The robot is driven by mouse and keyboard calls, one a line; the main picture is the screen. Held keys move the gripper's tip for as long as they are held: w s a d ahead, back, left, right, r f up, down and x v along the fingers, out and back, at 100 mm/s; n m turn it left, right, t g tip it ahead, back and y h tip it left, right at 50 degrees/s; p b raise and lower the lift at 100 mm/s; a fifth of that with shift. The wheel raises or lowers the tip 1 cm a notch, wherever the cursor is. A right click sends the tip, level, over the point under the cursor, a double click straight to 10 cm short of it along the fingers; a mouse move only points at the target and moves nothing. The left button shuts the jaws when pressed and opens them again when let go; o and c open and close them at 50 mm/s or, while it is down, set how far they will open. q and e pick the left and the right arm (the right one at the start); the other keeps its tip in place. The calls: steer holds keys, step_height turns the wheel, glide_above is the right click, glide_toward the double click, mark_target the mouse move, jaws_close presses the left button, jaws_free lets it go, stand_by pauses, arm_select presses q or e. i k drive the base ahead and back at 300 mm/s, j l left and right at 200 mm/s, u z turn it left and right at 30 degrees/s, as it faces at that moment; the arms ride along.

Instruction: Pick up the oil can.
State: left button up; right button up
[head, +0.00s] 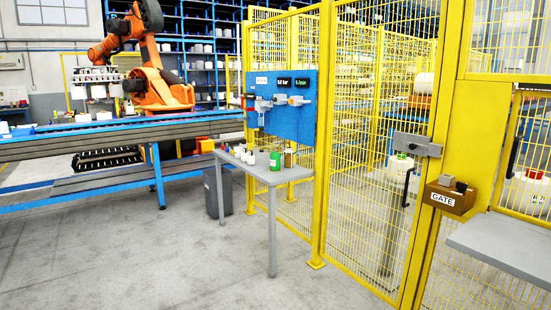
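A small grey table (262,173) stands against the yellow fence and holds several small containers. A green container (275,161) with a pale label stands near its right end. A brownish bottle (289,159) with a dark top stands just right of it. Small white bottles (250,157) stand left of the green container. I cannot tell from their size here which of these is the oil can. Neither of my grippers is in view.
A blue panel (279,105) with gauges hangs above the table. A grey bin (217,192) stands under its left end. A conveyor (100,140) and an orange robot arm (160,85) are at left. A gate box (450,197) is at right. The front floor is clear.

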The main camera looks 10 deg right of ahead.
mark_target(274, 157)
steer(key=i+l+z, duration=0.3)
steer(key=i, duration=0.4)
steer(key=i+z, duration=0.3)
steer(key=i, duration=0.35)
